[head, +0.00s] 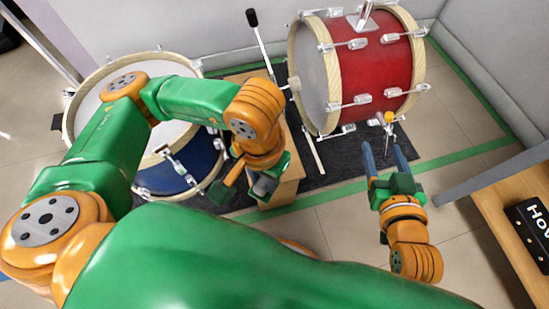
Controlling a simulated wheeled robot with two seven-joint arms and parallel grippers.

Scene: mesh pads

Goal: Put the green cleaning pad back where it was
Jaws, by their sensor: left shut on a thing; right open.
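My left gripper (262,186) is shut low in front of the blue drum, beside a wooden box. A small dark green piece (217,192) shows at its left side and looks like the green cleaning pad. My own arm and gripper cover much of it, and the contact with the fingers is unclear. My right gripper (386,150) is open and empty, with its two blue fingers apart and pointing toward the red drum.
A red drum (375,70) lies on its side on a dark mat (345,170). A blue drum (165,180) with a white head stands at left. The wooden box (285,185) is between them. A wooden table (505,225) edges in at right. Bare floor lies in front.

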